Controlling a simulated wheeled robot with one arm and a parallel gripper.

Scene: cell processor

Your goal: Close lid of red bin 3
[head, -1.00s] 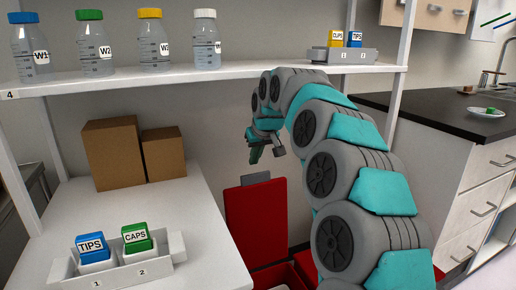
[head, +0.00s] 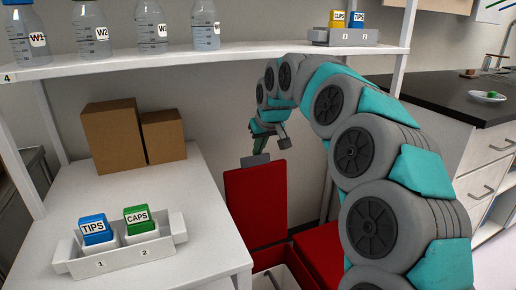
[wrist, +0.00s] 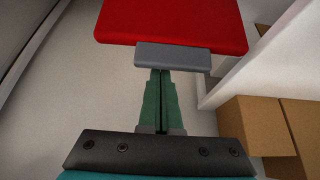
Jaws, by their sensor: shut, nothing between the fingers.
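A red bin lid (head: 256,205) stands raised, nearly upright, behind its open bin (head: 268,276) at the bottom centre of the head view. A grey tab (head: 255,160) sits on its top edge. No bin number is readable. My gripper (head: 261,150) is shut and empty, with its green fingers pointing down at the tab. In the wrist view the shut fingers (wrist: 161,73) reach the edge of the grey tab (wrist: 172,58), with the red lid (wrist: 172,20) beyond. They look touching or very close; I cannot tell which.
Another red lid (head: 320,252) lies flat to the right, partly behind my arm. A white table (head: 200,195) at left holds a rack (head: 130,257) of TIPS and CAPS boxes and two cardboard boxes (head: 113,136). A shelf (head: 150,62) with bottles runs above.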

